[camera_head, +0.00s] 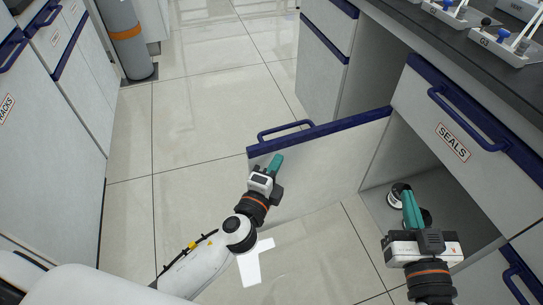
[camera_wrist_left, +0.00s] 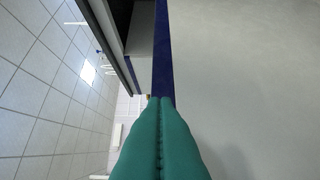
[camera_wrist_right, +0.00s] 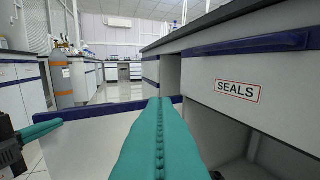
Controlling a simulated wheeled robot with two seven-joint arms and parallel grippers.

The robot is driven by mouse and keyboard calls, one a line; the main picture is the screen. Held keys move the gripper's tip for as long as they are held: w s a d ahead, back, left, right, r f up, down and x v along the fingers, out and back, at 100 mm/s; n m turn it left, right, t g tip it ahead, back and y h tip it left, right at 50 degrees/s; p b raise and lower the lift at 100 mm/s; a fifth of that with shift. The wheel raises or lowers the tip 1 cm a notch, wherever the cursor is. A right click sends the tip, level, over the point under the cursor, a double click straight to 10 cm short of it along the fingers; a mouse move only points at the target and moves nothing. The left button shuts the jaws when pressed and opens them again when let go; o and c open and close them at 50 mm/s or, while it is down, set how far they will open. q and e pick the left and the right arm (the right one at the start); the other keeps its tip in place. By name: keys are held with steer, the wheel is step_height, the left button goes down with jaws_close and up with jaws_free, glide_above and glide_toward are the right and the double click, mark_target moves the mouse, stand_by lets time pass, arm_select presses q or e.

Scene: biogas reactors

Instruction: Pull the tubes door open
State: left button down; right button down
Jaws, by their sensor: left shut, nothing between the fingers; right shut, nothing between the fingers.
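A cabinet door (camera_head: 320,178) with a blue top rail and a blue handle (camera_head: 285,130) stands swung wide open below the drawer marked SEALS (camera_head: 453,142). I see its pale inner face; the handle is on the far side, and no tubes label shows. My left gripper (camera_head: 277,160) is shut and empty beside the inner face near the door's free end; touching cannot be told. The left wrist view shows the door's inner face (camera_wrist_left: 240,70) close by. My right gripper (camera_head: 409,192) is shut and empty before the cabinet opening; the door also shows in the right wrist view (camera_wrist_right: 95,140).
The open cabinet (camera_head: 455,190) holds a partly hidden round item (camera_head: 398,190). A dark countertop (camera_head: 420,35) with trays runs above. A grey gas cylinder (camera_head: 120,35) and white cabinets (camera_head: 60,90) stand at left. The tiled floor between is clear.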

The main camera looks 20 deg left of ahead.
mark_target(260, 141)
arm_select(q)
steer(key=shift+w+a, duration=0.75)
steer(key=shift+w, duration=0.1)
arm_select(e)
steer(key=shift+a+r, duration=0.1)
steer(key=shift+r, duration=0.2)
